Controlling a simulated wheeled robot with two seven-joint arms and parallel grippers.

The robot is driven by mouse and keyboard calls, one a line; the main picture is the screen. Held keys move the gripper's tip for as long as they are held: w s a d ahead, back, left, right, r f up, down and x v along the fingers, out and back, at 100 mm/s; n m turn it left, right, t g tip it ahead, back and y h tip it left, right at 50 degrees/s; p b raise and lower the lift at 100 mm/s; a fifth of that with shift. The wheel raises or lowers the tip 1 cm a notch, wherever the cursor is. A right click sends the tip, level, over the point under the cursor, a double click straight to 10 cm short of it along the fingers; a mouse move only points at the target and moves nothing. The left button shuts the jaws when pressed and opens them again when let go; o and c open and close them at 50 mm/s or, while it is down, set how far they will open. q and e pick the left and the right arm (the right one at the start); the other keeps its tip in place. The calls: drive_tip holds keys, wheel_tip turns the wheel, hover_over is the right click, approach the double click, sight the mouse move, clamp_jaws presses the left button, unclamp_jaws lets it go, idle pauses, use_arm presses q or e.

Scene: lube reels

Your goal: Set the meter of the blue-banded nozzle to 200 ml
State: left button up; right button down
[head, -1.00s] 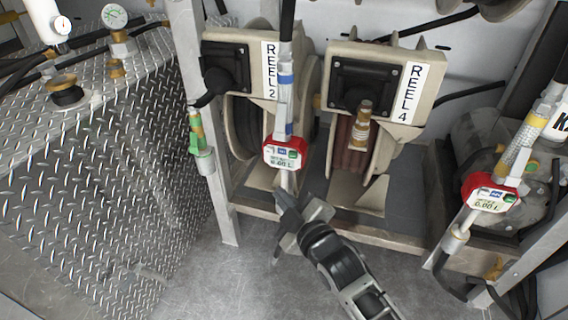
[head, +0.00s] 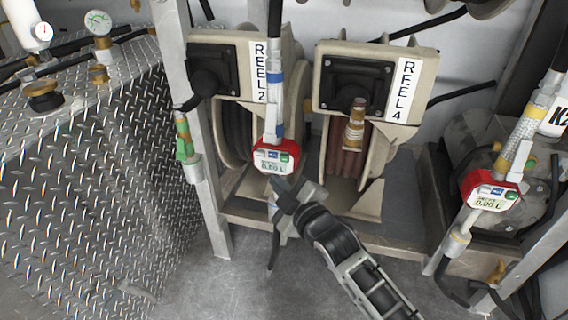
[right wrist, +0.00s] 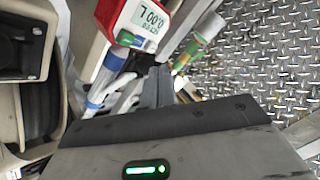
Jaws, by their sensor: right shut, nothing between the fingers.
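The blue-banded nozzle (head: 274,90) hangs upright in front of Reel 2, with a blue band on its upper part. Its red-cased meter (head: 276,157) has a small display and a green button at its right side. In the right wrist view the meter (right wrist: 148,22) shows upside down and reads 0.00 L. My right gripper (head: 276,184) is shut and empty, its tips just below the meter's lower edge in the head view. In the right wrist view its fingers (right wrist: 158,86) point up the picture, below the meter; contact cannot be told. My left gripper is out of view.
A yellow-banded nozzle with its own red meter (head: 491,191) hangs at the right. A green-marked nozzle (head: 186,142) hangs by the left post. Reel 4 (head: 370,90) stands right of Reel 2. A diamond-plate tank (head: 90,180) fills the left. Bare floor lies in front.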

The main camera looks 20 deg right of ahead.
sight(285, 158)
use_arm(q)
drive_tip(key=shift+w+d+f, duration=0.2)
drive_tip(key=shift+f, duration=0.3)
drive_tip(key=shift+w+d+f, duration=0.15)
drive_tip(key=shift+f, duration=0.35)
use_arm(e)
drive_tip(key=shift+w+d, duration=0.6)
drive_tip(key=shift+w, duration=0.3)
drive_tip(key=shift+w+d, duration=0.6)
drive_tip(key=shift+w, duration=0.25)
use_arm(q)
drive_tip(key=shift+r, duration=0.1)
use_arm(e)
drive_tip(key=shift+w+d, duration=0.2)
drive_tip(key=shift+w, duration=0.15)
drive_tip(key=shift+w+d, duration=0.1)
drive_tip(key=shift+w, duration=0.05)
